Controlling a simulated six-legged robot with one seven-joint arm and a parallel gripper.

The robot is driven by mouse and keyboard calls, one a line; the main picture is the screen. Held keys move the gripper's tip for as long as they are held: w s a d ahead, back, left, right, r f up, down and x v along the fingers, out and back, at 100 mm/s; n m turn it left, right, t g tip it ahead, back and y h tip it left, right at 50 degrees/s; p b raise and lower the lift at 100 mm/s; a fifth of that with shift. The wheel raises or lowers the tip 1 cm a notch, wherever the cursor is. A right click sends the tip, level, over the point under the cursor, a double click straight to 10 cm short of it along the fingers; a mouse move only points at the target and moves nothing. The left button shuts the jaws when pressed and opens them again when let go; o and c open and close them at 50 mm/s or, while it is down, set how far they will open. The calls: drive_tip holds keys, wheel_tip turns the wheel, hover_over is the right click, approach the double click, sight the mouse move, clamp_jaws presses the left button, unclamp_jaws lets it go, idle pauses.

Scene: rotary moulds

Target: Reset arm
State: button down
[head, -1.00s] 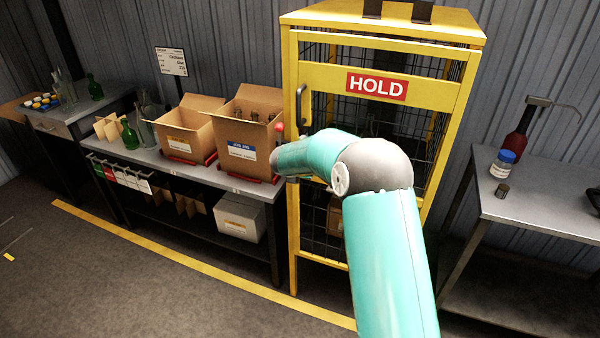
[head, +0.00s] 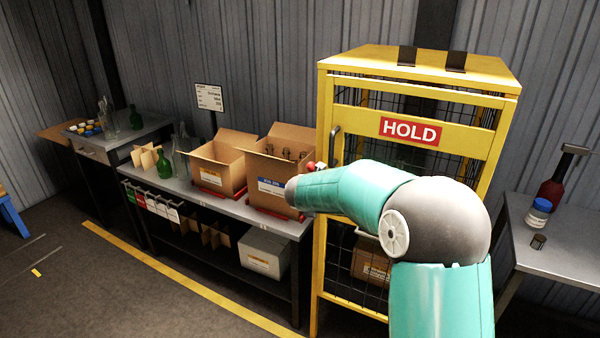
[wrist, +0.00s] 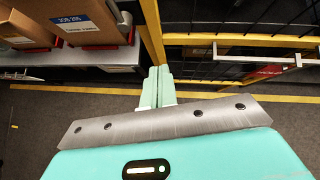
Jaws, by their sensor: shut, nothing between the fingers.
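My teal arm rises at the lower right of the head view, bends at a grey elbow and points left in front of the yellow HOLD cage (head: 347,124).
Two open cardboard boxes, left (head: 217,178) and right (head: 262,160), stand on the grey bench (head: 195,192). A side table (head: 560,240) at right holds a dark red bottle (head: 551,193) and a blue-lidded jar (head: 538,214). The floor (head: 120,300) in front is clear.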

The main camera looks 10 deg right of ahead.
drive_tip(key=s+a+r+n+t+y, duration=0.2)
drive_tip(key=s+a+r+n+y, duration=0.15)
drive_tip(key=r+n, duration=0.45)
drive_tip(key=s+a+r+n+t+y, duration=0.2)
drive_tip(key=s+r+n, duration=0.3)
drive_tip(key=r+n, duration=0.35)
drive_tip(key=s+n+g+y, duration=0.2)
drive_tip(key=s+n+g, duration=0.2)
drive_tip(key=s+n, duration=1.4)
drive_tip(key=s+d+f+n+g+h, duration=0.1)
drive_tip(key=s+d+f+n, duration=0.1)
drive_tip(key=s, duration=0.6)
drive_tip(key=s+d+f+n+g+h, duration=0.2)
drive_tip(key=s+d+f+n, duration=0.1)
drive_tip(key=s+d, duration=0.3)
drive_tip(key=s+f, duration=0.1)
drive_tip(key=s, duration=0.1)
drive_tip(key=shift+s+f, duration=0.35)
drive_tip(key=shift+f, duration=0.05)
